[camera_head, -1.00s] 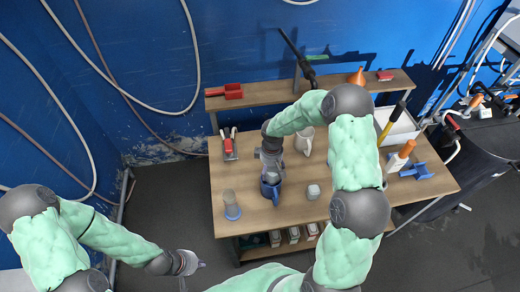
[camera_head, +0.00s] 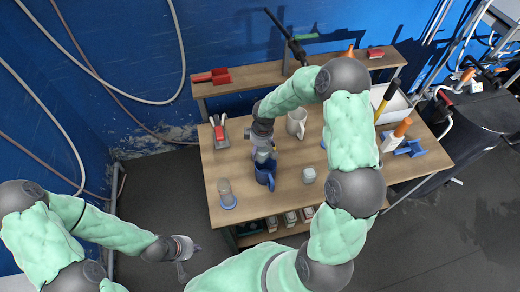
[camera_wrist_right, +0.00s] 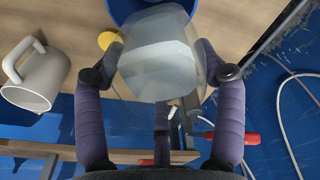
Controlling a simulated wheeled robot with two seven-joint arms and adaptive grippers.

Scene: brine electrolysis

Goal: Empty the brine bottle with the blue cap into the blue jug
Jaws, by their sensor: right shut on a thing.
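My right gripper (camera_wrist_right: 165,75) is shut on a clear, translucent bottle (camera_wrist_right: 160,50) with a whitish content. It also shows in the head view (camera_head: 262,155). The bottle is over the blue jug (camera_head: 265,178), whose rim (camera_wrist_right: 128,10) shows just behind it in the wrist view. The bottle's mouth and cap are hidden, so I cannot tell its exact tilt or whether liquid is flowing. My left gripper (camera_head: 190,256) is off the table at the lower left, empty, its fingers apart.
A white mug (camera_head: 297,122) stands behind the jug. A clear vessel with a blue base (camera_head: 227,195) is at the table's left front, and a small pale container (camera_head: 309,175) is right of the jug. A yellow disc (camera_wrist_right: 106,40) lies near the jug. A raised shelf (camera_head: 270,78) runs along the back.

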